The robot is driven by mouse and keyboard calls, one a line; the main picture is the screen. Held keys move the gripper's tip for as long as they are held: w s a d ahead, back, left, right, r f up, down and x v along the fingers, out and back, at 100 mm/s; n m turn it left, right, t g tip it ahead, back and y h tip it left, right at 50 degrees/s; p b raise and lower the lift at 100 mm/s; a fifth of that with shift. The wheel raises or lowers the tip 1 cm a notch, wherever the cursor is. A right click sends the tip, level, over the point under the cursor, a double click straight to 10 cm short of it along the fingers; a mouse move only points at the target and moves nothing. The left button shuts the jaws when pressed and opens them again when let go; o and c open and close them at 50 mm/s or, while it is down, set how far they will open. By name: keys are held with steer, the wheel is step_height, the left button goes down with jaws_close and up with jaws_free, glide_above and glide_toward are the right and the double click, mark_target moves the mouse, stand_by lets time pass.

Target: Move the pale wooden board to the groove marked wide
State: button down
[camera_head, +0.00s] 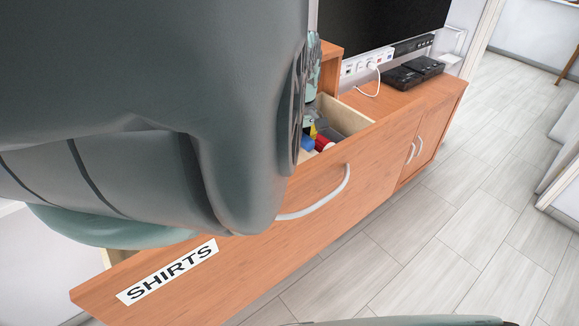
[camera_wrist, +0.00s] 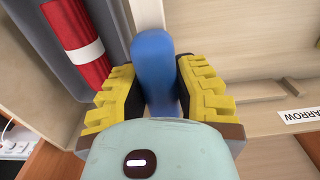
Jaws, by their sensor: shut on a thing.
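My gripper (camera_wrist: 158,88) is shut on a blue rounded object (camera_wrist: 153,55), with a yellow ridged finger pad on each side. In the head view, the blue object (camera_head: 307,143) shows in the open drawer, beside my arm. Pale wood (camera_wrist: 240,45) fills the right of the wrist view, with a stepped ledge. I cannot tell whether any of it is the loose pale board or only the drawer. No label reading wide shows.
A red cylinder with a white band (camera_wrist: 80,45) lies in a grey tray (camera_wrist: 117,25) left of my gripper. The open drawer's front (camera_head: 240,255) bears a "SHIRTS" label (camera_head: 167,271) and a curved handle (camera_head: 325,198). Black boxes (camera_head: 413,72) stand on the cabinet. Floor at right is clear.

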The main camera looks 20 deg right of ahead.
steer(key=shift+f+b, duration=1.3)
steer(key=shift+f, duration=0.15)
steer(key=c, duration=0.8)
jaws_free()
steer(key=shift+o, duration=0.2)
steer(key=shift+r, duration=0.15)
step_height(320, 180, up, 10)
steer(key=shift+w+a+f, duration=0.1)
steer(key=shift+f, duration=0.15)
steer(key=shift+w+r, duration=0.1)
steer(key=shift+r, duration=1)
